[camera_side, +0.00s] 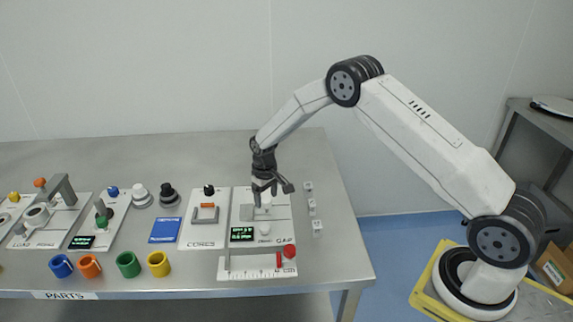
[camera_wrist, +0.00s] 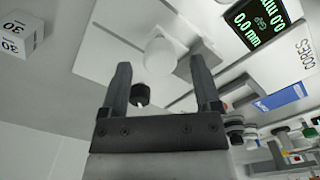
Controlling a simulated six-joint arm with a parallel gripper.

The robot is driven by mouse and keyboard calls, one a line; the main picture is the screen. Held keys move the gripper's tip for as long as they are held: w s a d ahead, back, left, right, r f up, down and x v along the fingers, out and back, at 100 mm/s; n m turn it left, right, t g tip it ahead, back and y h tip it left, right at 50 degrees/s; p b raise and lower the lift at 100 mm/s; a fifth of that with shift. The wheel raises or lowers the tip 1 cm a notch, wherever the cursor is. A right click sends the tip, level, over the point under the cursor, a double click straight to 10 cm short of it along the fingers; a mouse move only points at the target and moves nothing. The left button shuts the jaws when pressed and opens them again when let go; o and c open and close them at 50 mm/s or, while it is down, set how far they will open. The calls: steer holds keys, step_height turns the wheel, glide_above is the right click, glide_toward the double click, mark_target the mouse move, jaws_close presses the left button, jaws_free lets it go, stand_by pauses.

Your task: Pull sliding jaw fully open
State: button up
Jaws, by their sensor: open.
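The GAP station is a white panel (camera_side: 283,209) with a small display (camera_side: 242,233), which reads 0.0 mm in the wrist view (camera_wrist: 256,22). On it a white rounded knob (camera_wrist: 160,55) stands beside a grey block (camera_wrist: 196,62); these seem to be the jaw parts, but which one slides I cannot tell. My gripper (camera_side: 265,195) points down over the upper part of this panel. In the wrist view my gripper (camera_wrist: 162,75) is open, its two dark fingers apart, with the knob just beyond and between the tips. A black hexagonal piece (camera_wrist: 140,95) shows near the left finger. Contact is unclear.
White cubes (camera_side: 312,207) lie right of the panel, one marked 30 in the wrist view (camera_wrist: 18,36). A ruler strip with a red knob (camera_side: 289,251) lies in front. The CORES panel (camera_side: 203,233), blue card (camera_side: 165,230) and coloured rings (camera_side: 128,264) are left. The table's right edge is near.

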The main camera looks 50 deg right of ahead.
steer(key=shift+f, duration=0.55)
jaws_close()
stand_by(1.1)
